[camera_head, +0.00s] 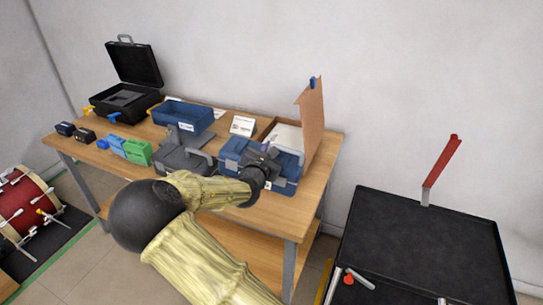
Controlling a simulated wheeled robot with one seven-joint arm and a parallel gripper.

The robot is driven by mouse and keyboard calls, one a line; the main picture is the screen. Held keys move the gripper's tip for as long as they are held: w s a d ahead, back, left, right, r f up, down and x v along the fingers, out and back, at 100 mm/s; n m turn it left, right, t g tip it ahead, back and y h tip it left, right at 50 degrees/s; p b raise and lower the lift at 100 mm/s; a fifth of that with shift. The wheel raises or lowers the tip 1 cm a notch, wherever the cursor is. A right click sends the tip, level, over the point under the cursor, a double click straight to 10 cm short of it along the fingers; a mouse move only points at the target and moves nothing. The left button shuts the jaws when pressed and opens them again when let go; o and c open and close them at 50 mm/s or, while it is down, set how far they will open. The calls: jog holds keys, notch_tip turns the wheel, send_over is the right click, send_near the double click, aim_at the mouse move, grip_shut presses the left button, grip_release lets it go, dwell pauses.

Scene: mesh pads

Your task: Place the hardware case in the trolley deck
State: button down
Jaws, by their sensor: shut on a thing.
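The hardware case, seemingly the blue case with grey latches (233,147), is at the right front of the wooden workbench. My gripper (263,160) is at this case and shut on part of it; my wrist and fingers hide the exact grip and some of the case. I cannot tell whether the case is touching the bench or slightly lifted. The trolley deck (430,235) is a black, rimmed surface at the right, apart from the bench, with a red-gripped handle standing at its back edge.
On the workbench (226,223), a grey case (181,160) and an open carton (313,125) stand close to the blue case. A blue bin (184,114), green box (138,152) and open black case (132,75) are farther left. A red-handled tool (357,279) lies at the deck's front left; its middle is clear.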

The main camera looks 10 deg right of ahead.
jog(key=shift+r, duration=0.25)
dwell(0.3)
